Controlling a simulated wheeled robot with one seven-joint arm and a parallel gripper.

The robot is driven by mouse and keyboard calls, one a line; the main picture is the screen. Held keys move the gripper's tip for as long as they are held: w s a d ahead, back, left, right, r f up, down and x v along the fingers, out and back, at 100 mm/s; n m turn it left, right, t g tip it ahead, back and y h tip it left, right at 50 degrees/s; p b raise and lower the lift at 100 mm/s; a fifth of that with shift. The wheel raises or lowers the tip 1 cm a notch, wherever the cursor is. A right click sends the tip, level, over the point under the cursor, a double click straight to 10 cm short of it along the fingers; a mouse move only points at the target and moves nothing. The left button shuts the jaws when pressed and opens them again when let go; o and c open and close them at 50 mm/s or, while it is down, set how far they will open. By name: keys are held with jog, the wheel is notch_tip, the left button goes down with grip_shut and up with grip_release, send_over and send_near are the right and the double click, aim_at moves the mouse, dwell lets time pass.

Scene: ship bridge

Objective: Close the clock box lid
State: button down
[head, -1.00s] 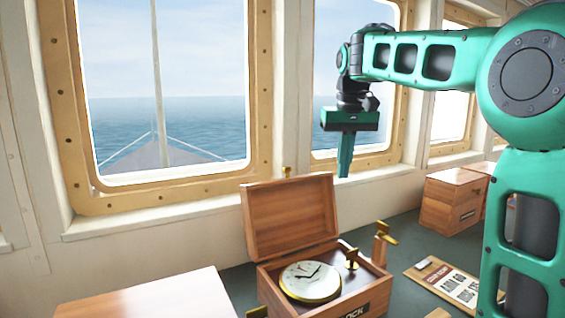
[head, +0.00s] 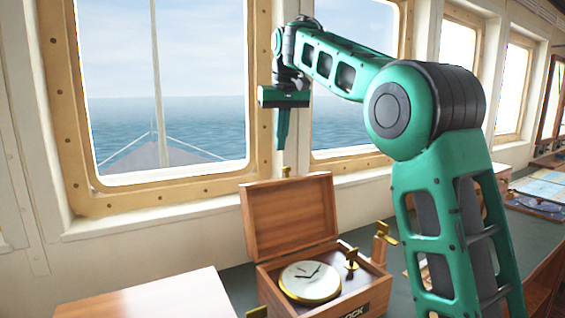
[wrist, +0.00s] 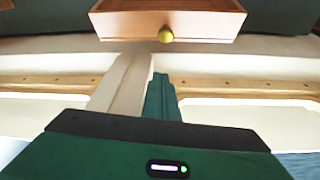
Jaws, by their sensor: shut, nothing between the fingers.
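The wooden clock box (head: 325,301) stands on the dark green counter in the head view, with a round white-faced clock (head: 311,280) inside. Its lid (head: 290,214) is open and stands upright at the back, leaning slightly away. My gripper (head: 281,148) points down with its fingers shut and empty. In the picture it is above the top edge of the lid, apart from it, near the window post. In the wrist view the green fingers (wrist: 161,98) show at the centre, below a wooden panel (wrist: 190,25) with a round brass knob (wrist: 166,35), likely the lid.
A brass fitting (head: 352,257) stands at the box's inner right, and another brass piece (head: 384,232) on a wooden block is just right of the box. A wooden surface (head: 150,295) is at the lower left. Windows line the wall behind.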

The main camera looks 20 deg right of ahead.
jog(key=x, duration=0.5)
jog(key=shift+s+f, duration=0.25)
jog(key=shift+s, duration=0.05)
jog(key=shift+s+d+r, duration=0.1)
jog(key=shift+s+r, duration=0.05)
jog(key=shift+s, duration=1.5)
